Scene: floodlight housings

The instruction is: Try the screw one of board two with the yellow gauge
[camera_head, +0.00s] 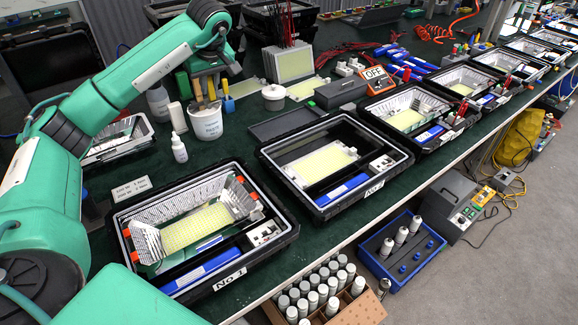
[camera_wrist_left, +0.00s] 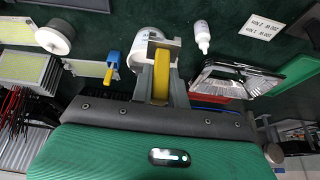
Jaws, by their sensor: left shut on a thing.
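My left gripper (camera_head: 205,76) points down over a white cup (camera_head: 207,124) at the back left of the bench. In the left wrist view the gripper (camera_wrist_left: 161,70) is shut on a yellow handle, which I take to be the yellow gauge (camera_wrist_left: 161,72). The white cup (camera_wrist_left: 146,48) is right at the fingertips; I cannot tell whether the gauge's lower end is still inside it. Board two (camera_head: 325,163) is a yellow panel in the open black housing marked No 2 (camera_head: 374,188). Its screws are too small to make out. My right gripper is not in view.
Housing No 1 (camera_head: 229,278) lies open at the front left. More housings line the bench to the right. A blue crate (camera_head: 402,250) is on the floor.

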